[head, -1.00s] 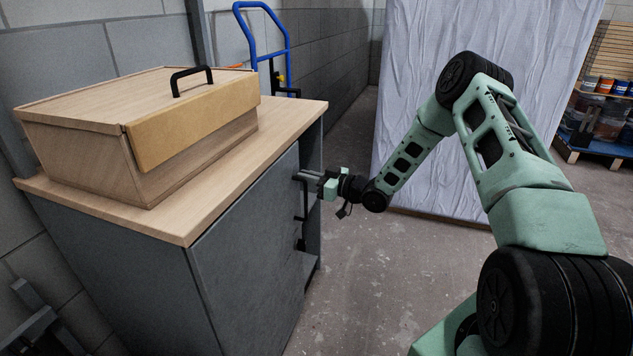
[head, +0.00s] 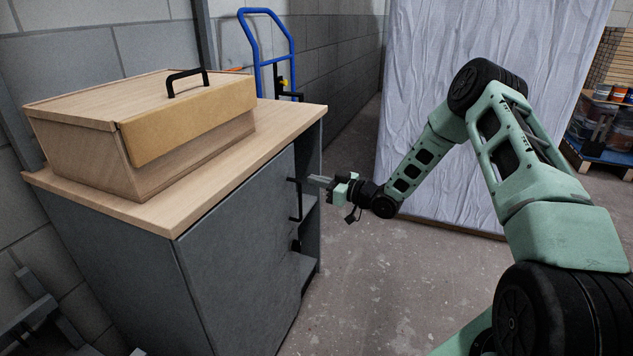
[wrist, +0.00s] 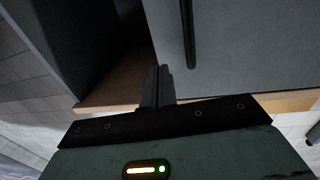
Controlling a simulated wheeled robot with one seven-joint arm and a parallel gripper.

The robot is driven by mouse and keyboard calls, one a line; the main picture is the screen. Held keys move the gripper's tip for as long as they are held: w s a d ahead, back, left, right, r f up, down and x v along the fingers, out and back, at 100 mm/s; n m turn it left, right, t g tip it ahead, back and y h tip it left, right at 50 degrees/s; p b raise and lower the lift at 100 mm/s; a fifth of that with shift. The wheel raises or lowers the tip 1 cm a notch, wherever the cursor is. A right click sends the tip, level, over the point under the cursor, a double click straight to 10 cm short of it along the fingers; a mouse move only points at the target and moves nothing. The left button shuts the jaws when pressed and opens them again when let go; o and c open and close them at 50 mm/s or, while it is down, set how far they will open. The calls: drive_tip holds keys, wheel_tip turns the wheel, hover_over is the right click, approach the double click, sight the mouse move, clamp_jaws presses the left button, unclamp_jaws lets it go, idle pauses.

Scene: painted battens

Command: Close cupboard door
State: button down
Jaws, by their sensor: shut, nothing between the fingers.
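The grey cupboard has a pale wooden top (head: 285,122). Its grey door (head: 235,245) stands partly open, with a dark gap and inner shelves showing past its free edge at the right. A black bar handle (head: 298,203) is on the door near that edge; it also shows in the wrist view (wrist: 188,35). My gripper (head: 311,179) is shut and empty, level with the upper end of the handle and near the door's free edge. In the wrist view my closed fingers (wrist: 158,72) point at the dark opening beside the door panel (wrist: 240,45). Contact cannot be told.
A wooden box (head: 190,165) with a black handle on its lid stands on the cupboard top. A blue hand truck (head: 266,60) is behind the cupboard. A white sheeted panel (head: 400,70) stands behind my arm. The concrete floor right of the cupboard is clear.

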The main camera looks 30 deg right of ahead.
drive_tip(key=d+v, duration=0.1)
drive_tip(key=v, duration=0.8)
drive_tip(key=shift+w, duration=0.15)
drive_tip(key=w+a+r+n+g+h, duration=0.1)
drive_tip(key=a+r+g+h, duration=0.15)
drive_tip(key=a, duration=0.55)
drive_tip(key=a+r+g+h, duration=0.1)
drive_tip(key=a+r+g, duration=0.15)
drive_tip(key=a, duration=0.65)
drive_tip(key=s+a+r+g+h, duration=0.2)
drive_tip(key=s+a+g, duration=0.1)
drive_tip(key=s+a, duration=0.35)
drive_tip(key=s+a+r+g+h, duration=0.1)
drive_tip(key=s+a+r+g, duration=0.15)
drive_tip(key=s, duration=0.75)
drive_tip(key=s+a+r+g+h, duration=0.1)
drive_tip(key=s+a+g, duration=0.15)
drive_tip(key=s, duration=0.75)
drive_tip(key=s+a+r+g+h, duration=0.1)
drive_tip(key=s+a+r+g, duration=0.15)
drive_tip(key=s, duration=0.75)
wheel_tip(320, 180, up, 18)
drive_tip(key=s+p, duration=0.1)
drive_tip(key=p, duration=1.8)
drive_tip(key=shift+s+d, duration=0.1)
